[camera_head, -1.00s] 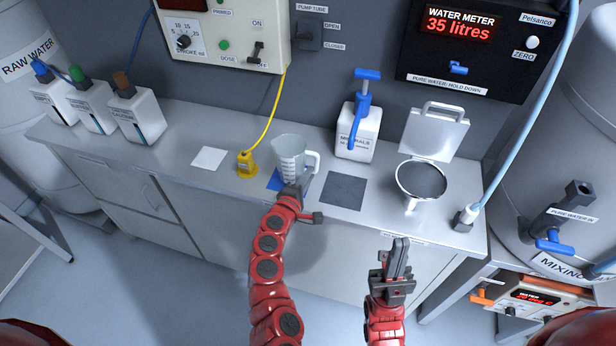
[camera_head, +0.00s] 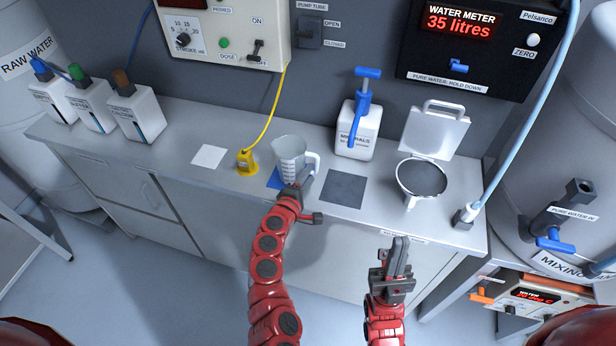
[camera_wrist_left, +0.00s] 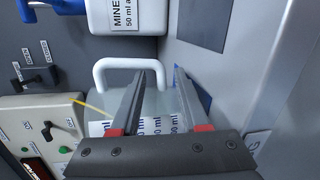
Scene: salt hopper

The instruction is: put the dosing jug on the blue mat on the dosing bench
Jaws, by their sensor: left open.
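The clear dosing jug (camera_head: 289,158) stands upright on the bench over the blue mat (camera_head: 274,180); the mat shows only at its left edge, the rest hidden by the jug and my gripper. The jug's white handle (camera_head: 315,160) points right. My left gripper (camera_head: 308,196) is open at the jug's near side, low by the handle. In the left wrist view the jug (camera_wrist_left: 108,128) with its markings shows behind and between the open fingers (camera_wrist_left: 160,85); contact cannot be told. My right gripper (camera_head: 399,250) hangs in front of the bench, apart from everything, holding nothing visible.
A dark grey mat (camera_head: 343,190) lies right of the jug, the minerals bottle (camera_head: 357,133) behind. A yellow plug (camera_head: 246,163) and white mat (camera_head: 209,156) are left. A steel pot (camera_head: 421,180) stands right. Bare bench lies between the white mat and the bottles.

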